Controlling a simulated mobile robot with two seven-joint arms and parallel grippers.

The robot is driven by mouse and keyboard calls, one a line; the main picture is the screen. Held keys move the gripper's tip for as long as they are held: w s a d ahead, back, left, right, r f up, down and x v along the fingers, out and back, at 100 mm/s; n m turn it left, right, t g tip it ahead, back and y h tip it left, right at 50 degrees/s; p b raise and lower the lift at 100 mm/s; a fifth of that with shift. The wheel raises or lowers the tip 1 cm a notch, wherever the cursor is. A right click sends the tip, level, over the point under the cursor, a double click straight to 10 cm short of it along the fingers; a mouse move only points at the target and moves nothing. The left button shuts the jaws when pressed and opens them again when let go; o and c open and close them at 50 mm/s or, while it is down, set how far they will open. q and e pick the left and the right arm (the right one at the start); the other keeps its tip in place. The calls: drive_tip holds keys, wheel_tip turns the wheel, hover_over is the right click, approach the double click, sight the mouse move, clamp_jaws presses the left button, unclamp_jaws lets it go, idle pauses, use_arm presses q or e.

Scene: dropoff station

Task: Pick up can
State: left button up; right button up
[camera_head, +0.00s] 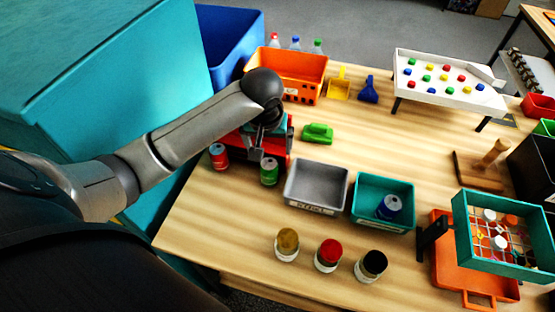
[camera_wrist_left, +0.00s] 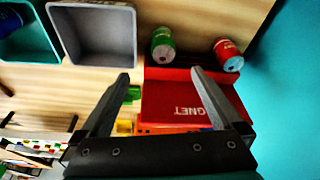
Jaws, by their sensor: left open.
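A red can (camera_head: 219,156) and a green can (camera_head: 269,171) stand on the wooden table at the front of a red box (camera_head: 243,144). In the left wrist view the green can (camera_wrist_left: 163,45) and the red can (camera_wrist_left: 228,54) are beyond the fingertips. A blue can (camera_head: 389,206) is inside a teal bin (camera_head: 369,222). My left gripper (camera_head: 262,142) is over the red box, behind the cans; its fingers (camera_wrist_left: 160,75) are open with nothing between them, apart from both cans. My right gripper is not in view.
A grey bin (camera_head: 288,188) stands right of the green can and is empty. Three jars, one being a red-lidded jar (camera_head: 328,254), stand at the front. An orange crate (camera_head: 322,70) and a green block (camera_head: 317,132) are behind. A teal cabinet wall (camera_wrist_left: 290,100) borders the red can's side.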

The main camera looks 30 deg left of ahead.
use_arm(q)
approach(268, 166)
drive_tip(key=f, duration=0.2)
drive_tip(key=x, duration=0.1)
drive_tip(key=b+x, duration=0.1)
drive_tip(key=x, duration=0.2)
drive_tip(key=shift+w+d+f+b, duration=0.2)
drive_tip(key=shift+w+d+b, duration=0.05)
drive_tip(key=shift+w+b, duration=0.1)
drive_tip(key=shift+w+f, duration=0.1)
drive_tip(key=shift+f, duration=0.25)
drive_tip(key=x, duration=0.4)
drive_tip(key=shift+a+b, duration=0.3)
drive_tip(key=shift+b, duration=0.1)
drive_tip(key=shift+w+f, duration=0.1)
drive_tip(key=shift+f, duration=0.3)
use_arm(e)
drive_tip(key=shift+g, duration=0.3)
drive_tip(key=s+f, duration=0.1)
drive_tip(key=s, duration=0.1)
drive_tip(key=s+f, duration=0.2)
use_arm(q)
drive_tip(key=shift+c, duration=0.2)
drive_tip(key=shift+a, duration=0.1)
drive_tip(key=c, duration=1.4)
